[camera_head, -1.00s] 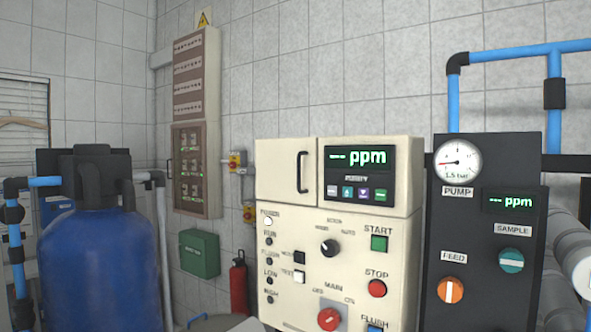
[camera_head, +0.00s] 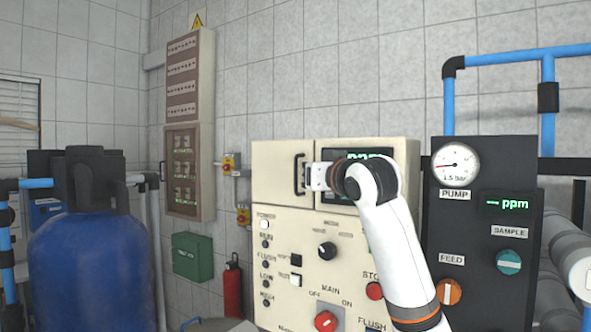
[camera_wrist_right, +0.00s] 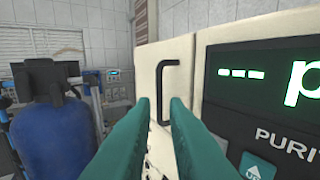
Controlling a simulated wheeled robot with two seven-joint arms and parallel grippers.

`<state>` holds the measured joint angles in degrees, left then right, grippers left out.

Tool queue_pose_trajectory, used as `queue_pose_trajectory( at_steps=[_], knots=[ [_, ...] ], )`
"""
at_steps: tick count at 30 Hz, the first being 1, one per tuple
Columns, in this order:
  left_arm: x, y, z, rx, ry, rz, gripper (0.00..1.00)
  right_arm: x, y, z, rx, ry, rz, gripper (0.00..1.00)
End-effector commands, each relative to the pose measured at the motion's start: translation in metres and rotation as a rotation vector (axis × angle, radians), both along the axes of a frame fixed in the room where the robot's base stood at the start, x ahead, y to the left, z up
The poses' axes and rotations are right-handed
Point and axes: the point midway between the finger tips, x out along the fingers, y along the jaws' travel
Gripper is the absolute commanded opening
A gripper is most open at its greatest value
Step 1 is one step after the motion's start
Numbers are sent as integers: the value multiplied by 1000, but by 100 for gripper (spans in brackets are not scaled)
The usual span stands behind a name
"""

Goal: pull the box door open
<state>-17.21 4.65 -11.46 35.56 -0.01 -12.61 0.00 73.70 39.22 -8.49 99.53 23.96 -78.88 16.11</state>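The box door (camera_head: 276,174) is a cream panel at the upper left of the control box, and it looks closed. Its black upright handle (camera_head: 300,174) is on its right side; the door (camera_wrist_right: 176,62) and handle (camera_wrist_right: 160,92) also show in the right wrist view. My right gripper (camera_head: 310,177) is at the handle in the head view. In the right wrist view its teal fingers (camera_wrist_right: 160,108) are apart, with the handle's lower part between or just beyond the tips. I cannot tell whether they touch it. My left gripper is not in view.
The ppm display (camera_wrist_right: 265,85) is right of the door, partly behind my right arm in the head view. Below are knobs and buttons, including a red main switch (camera_head: 325,321). A blue tank (camera_head: 92,265) stands left; a black pump panel (camera_head: 485,235) stands right.

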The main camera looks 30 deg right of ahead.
Motion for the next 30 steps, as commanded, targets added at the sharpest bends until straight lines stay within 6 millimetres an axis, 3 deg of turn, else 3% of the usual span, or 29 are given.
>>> queue_pose_trajectory(
  at_steps=[9,15,28,30],
  knots=[
    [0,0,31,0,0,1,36,64,-12,3,2,5,0,13],
    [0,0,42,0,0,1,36,91,-18,2,1,3,1,13],
    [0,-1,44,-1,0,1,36,102,-20,-1,-1,0,1,13],
    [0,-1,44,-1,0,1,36,102,-20,-1,-1,0,1,2]
  ],
)
